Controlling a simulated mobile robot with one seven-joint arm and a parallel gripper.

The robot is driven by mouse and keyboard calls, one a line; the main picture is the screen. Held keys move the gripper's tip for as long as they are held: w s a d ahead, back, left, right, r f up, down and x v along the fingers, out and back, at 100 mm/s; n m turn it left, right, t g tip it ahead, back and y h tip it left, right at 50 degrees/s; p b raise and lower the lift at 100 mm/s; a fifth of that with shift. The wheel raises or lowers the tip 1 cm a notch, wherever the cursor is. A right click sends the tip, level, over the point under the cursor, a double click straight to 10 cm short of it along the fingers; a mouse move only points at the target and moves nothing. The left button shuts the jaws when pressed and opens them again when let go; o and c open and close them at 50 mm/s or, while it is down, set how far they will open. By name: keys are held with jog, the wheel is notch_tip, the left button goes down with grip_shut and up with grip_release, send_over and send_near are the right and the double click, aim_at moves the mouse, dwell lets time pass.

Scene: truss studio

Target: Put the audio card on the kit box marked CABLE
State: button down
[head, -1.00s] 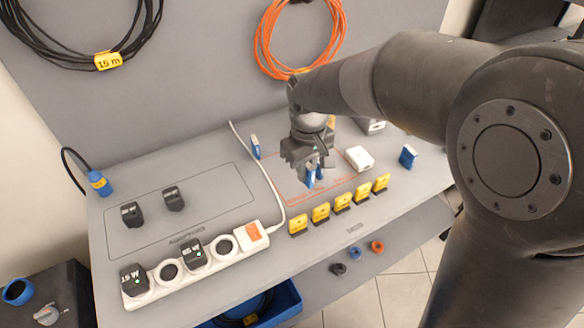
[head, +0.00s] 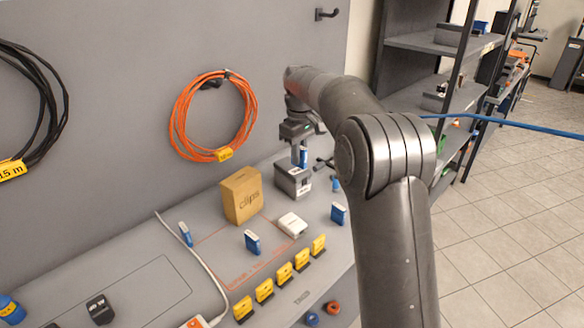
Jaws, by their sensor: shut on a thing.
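My gripper (head: 299,140) points down at the back right of the bench and is shut on a small blue card (head: 303,157), taken as the audio card; its label is too small to read. The card hangs upright between the fingers. It is over a dark grey kit box (head: 293,181) with a white label on its front, whose word I cannot read. The card's lower end is close to the box top; I cannot tell whether they touch.
A brown box marked clips (head: 241,195) stands left of the grey box. A white device (head: 292,224), blue cards (head: 252,242) (head: 338,214) and several yellow cards (head: 284,275) stand in front. Orange cable (head: 180,120) hangs on the back panel.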

jog(key=w+d+r, duration=0.2)
jog(key=w+d, duration=0.4)
jog(key=d, duration=0.3)
send_over(292, 174)
notch_tip(292, 174, down, 7)
jog(key=shift+w+d, duration=0.1)
jog(key=shift+d, duration=0.05)
jog(key=shift+f, duration=2.1)
jog(key=shift+f, duration=0.1)
jog(key=c, duration=1.4)
grip_release()
